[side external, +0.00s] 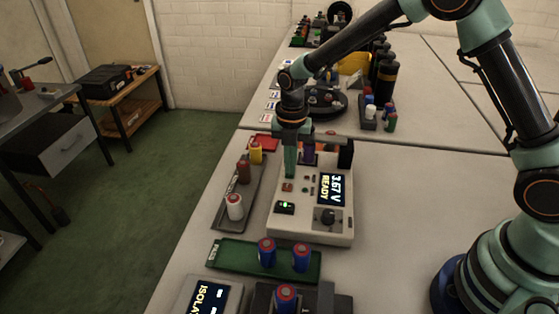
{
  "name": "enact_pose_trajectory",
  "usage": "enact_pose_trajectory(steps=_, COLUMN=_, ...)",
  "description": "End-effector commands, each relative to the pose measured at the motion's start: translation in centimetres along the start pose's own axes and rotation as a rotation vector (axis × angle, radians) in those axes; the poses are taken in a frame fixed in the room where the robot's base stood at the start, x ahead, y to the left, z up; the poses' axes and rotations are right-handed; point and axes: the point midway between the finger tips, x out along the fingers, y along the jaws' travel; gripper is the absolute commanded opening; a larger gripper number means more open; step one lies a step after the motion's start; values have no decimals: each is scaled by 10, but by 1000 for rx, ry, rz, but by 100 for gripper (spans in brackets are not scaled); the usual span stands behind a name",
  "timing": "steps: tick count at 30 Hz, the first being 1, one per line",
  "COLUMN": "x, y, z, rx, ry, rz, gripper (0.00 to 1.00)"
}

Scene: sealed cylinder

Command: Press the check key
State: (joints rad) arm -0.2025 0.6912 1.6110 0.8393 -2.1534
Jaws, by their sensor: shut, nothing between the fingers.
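A white tester box (312,228) stands on the table. Its screen (333,189) reads 3.67 V READY. Small keys show on its top, among them a red key (287,187). I cannot read which key is the check key. My gripper (290,176) points down at the box's far left part, just beyond the red key. It is shut and empty. I cannot tell whether its tips touch the box.
A tray (223,222) with red, yellow and white cylinders lies left of the tester. A green tray (228,256) with blue cylinders (267,252) lies in front. A display unit (205,296) is at the bottom. The table right of the tester is clear.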

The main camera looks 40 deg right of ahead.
Motion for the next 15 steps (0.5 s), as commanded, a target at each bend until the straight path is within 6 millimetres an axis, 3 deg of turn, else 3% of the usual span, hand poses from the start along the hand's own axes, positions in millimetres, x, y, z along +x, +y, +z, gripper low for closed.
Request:
enact_pose_trajectory(steps=10, x=2, y=0, z=0, rx=0, ry=1, rz=-1, gripper=0)
enact_pose_trajectory(steps=15, x=18, y=-1, z=0, rx=0, ry=2, rz=-2, gripper=0)
